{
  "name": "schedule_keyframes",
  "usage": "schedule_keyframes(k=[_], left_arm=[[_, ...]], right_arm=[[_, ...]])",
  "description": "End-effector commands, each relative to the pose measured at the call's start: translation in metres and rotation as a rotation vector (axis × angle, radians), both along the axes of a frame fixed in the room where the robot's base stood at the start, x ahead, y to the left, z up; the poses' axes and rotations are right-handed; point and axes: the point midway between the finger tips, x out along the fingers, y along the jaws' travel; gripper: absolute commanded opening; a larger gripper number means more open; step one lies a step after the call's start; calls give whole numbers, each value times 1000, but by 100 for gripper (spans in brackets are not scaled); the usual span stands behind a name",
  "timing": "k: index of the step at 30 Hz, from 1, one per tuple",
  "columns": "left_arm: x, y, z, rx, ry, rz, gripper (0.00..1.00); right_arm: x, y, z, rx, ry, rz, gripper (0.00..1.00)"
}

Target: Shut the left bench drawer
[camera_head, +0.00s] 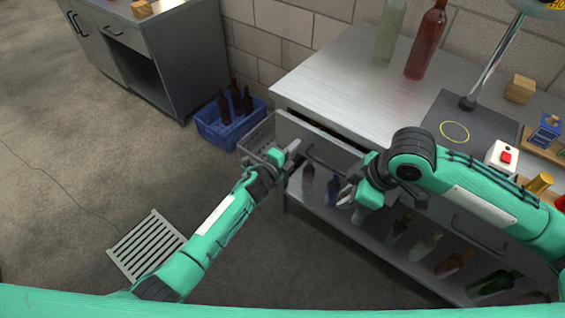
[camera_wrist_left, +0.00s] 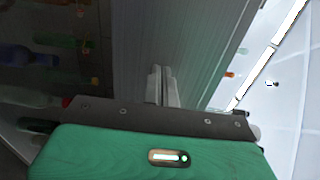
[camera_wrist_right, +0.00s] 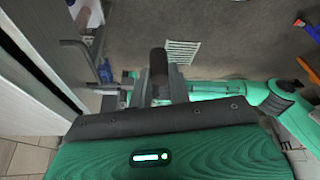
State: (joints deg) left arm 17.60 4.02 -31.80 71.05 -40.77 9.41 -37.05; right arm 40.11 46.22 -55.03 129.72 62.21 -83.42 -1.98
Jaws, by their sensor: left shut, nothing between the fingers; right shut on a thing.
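The left bench drawer (camera_head: 316,142) stands out from the bench, with a dark gap between its grey front and the bench top. Its bar handle (camera_head: 328,165) faces the floor side. My left gripper (camera_head: 293,153) is shut and empty, close to the left part of the drawer front; I cannot tell if it touches. Its closed fingers (camera_wrist_left: 163,86) point along a grey panel in the left wrist view. My right gripper (camera_head: 347,194) is below and right of the drawer handle. In the right wrist view it is shut on a dark brown cylindrical thing (camera_wrist_right: 158,66), mostly hidden in the head view.
The bench top (camera_head: 330,75) carries a green bottle (camera_head: 388,32), a red bottle (camera_head: 426,42) and a lamp stand. Several bottles stand or lie on the shelf below. A blue crate (camera_head: 215,128) with bottles is on the floor. A floor grate (camera_head: 146,245) lies in open floor.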

Motion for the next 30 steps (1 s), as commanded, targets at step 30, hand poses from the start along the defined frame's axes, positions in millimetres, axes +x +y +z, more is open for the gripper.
schedule_keyframes(k=[30], left_arm=[[35, -19, 6, -4, -6, 1, 0]], right_arm=[[0, 0, -18, 0, 0, 0, 0]])
